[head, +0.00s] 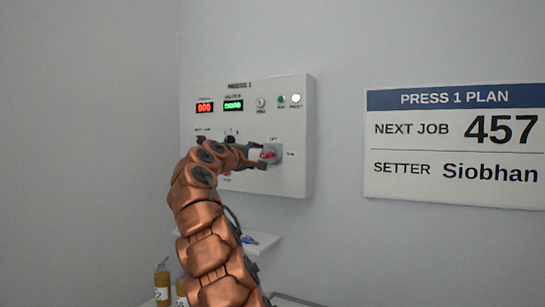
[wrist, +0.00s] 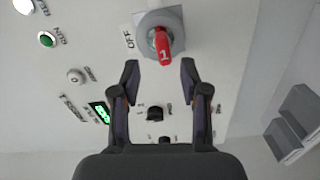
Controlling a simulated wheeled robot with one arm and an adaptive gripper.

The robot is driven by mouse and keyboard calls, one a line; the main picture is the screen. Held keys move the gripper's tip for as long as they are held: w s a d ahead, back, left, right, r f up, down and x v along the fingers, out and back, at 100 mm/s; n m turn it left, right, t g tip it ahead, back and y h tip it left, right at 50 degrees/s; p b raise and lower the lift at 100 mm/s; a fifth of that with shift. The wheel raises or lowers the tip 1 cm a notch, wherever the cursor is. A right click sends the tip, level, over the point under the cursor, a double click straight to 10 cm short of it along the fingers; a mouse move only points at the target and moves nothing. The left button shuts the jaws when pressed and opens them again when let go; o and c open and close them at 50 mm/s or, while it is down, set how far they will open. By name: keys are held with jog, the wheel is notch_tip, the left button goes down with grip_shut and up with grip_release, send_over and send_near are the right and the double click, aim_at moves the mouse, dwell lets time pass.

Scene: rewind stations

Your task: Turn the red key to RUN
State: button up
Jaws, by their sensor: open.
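The red key (head: 268,155) sits in a round grey lock on the right part of the white control panel (head: 300,120). In the wrist view the red key (wrist: 163,46) carries a "1", and an OFF label is beside its lock. In the head view OFF is above the lock and another label, too small to read surely, is to its right. My gripper (wrist: 160,74) is open and empty in front of the panel, its fingertips on either side of the key's near end and apart from it. My gripper partly hides the lock in the head view.
The panel also has a red display (head: 204,107), a green display (head: 233,105), a green button (head: 281,99), a white button (head: 296,98) and a black knob (wrist: 155,114). A shelf (head: 268,240) below holds a blue item (head: 249,239). Bottles (head: 162,285) stand lower left.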

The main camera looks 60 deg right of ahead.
jog(key=a, duration=0.7)
jog(key=shift+s+a, duration=0.2)
jog(key=shift+f, duration=0.1)
dwell(0.5)
